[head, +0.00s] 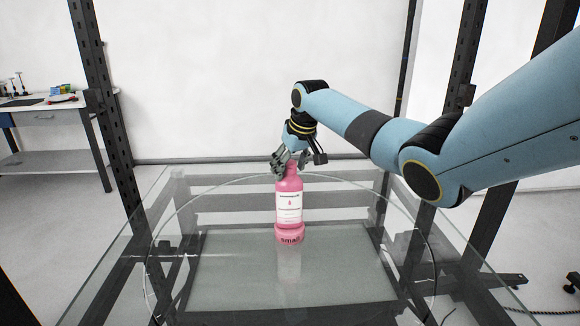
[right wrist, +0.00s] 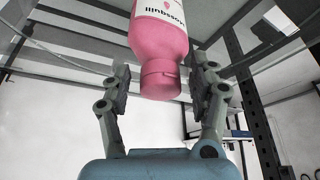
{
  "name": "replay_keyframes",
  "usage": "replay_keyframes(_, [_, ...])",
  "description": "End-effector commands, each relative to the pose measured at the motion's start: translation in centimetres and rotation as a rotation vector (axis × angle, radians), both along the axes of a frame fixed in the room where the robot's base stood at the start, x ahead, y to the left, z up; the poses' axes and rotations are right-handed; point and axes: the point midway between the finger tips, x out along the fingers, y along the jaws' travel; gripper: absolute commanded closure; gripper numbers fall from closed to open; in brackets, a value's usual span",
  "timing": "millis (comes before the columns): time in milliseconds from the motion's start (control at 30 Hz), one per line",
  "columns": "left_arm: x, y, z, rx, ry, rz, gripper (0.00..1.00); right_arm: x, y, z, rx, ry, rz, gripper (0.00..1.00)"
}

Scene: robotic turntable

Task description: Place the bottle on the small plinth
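The pink bottle (head: 288,198) with a white label stands upright on the small pink plinth (head: 290,234), which is marked "small", on the glass turntable. My right gripper (head: 291,161) is at the bottle's top, coming from above and behind. In the right wrist view the fingers of my right gripper (right wrist: 163,70) stand on either side of the top of the bottle (right wrist: 160,45), with a gap on each side. It is open and holds nothing. The plinth is out of the right wrist view. My left gripper is not in view.
The round glass turntable (head: 215,262) is otherwise bare around the plinth. Dark metal posts (head: 105,100) of a frame stand at its sides. A side table (head: 45,104) with small items is at the far left.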

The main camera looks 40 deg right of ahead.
Motion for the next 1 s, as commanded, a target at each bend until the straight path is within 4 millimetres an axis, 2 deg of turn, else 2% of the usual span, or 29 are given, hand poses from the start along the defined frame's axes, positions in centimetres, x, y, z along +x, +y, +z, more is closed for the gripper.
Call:
replay_keyframes(133, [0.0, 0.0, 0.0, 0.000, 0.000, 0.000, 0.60, 0.0, 0.0, 0.1, 0.000, 0.000, 0.000, 0.40])
replay_keyframes(267, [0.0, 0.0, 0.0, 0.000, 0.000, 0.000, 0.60, -0.3, -0.1, 1.0, -0.002, -0.002, -0.001, 0.40])
replay_keyframes(700, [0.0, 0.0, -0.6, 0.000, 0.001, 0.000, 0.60, -3.7, 0.6, 9.2, -0.003, -0.002, 0.000, 0.40])
replay_keyframes(833, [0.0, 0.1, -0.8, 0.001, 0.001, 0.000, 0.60, -4.2, 0.8, 10.7, -0.001, -0.002, 0.000, 0.40])
replay_keyframes(1000, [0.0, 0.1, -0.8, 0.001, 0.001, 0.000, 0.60, -4.5, 0.9, 11.3, 0.000, 0.000, 0.000, 0.40])
